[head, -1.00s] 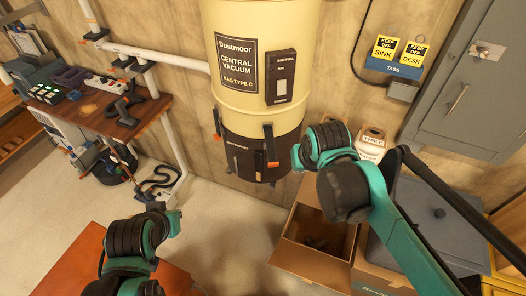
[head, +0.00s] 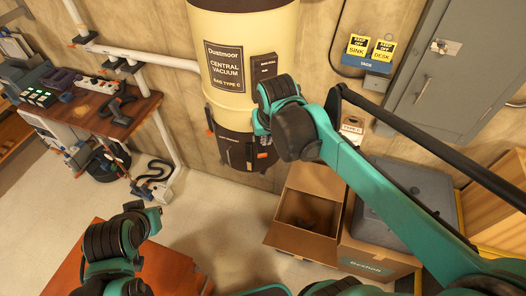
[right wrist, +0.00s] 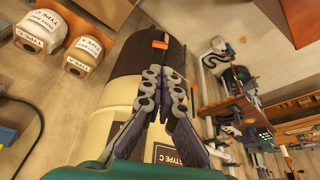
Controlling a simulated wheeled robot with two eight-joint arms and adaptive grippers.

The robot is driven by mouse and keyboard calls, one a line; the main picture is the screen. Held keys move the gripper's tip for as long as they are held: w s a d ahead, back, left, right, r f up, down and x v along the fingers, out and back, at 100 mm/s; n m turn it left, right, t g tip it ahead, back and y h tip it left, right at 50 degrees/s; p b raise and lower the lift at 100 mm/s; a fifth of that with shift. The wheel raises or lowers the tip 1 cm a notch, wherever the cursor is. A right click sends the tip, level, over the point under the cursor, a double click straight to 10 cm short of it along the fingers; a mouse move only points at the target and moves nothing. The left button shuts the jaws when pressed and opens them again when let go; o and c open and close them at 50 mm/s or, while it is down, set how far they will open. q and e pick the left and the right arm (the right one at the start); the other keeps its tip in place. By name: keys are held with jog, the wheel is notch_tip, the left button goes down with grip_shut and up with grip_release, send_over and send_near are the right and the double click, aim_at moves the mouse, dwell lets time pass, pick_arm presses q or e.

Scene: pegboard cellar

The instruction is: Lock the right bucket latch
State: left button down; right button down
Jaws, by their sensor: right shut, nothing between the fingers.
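The cream central vacuum (head: 275,30) has a dark bucket (head: 232,148) at its bottom. The right bucket latch is mostly hidden behind my right gripper (head: 262,138) in the head view. In the right wrist view, an orange latch tip (right wrist: 160,45) shows against the dark bucket, just beyond the fingertips of my right gripper (right wrist: 165,72). The fingers are together and empty; I cannot tell whether they touch the latch. The left bucket latch (head: 209,130) is at the bucket's left side. My left arm is at lower left; its finger state is unclear.
An open cardboard box (head: 310,205) stands below and right of the bucket. A workbench (head: 120,118) with tools is at left. A red-brown tabletop (head: 75,270) is at lower left.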

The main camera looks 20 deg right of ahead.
aim_at(263, 156)
jog(key=x, duration=1.3)
jog(key=shift+w+f+b, duration=0.1)
jog(key=shift+f+b, duration=0.1)
jog(key=shift+b, duration=0.2)
jog(key=shift+f+t+b, duration=0.7)
jog(key=shift+f+b, duration=0.3)
jog(key=shift+b, duration=0.35)
jog(key=w+f+t+b, duration=0.3)
jog(key=f+t+b, duration=0.3)
jog(key=b, duration=0.8)
jog(key=shift+w+d+f+t+h, duration=0.2)
jog(key=shift+w+f+t+h, duration=0.15)
jog(key=shift+t, duration=0.55)
jog(key=shift+s, duration=0.1)
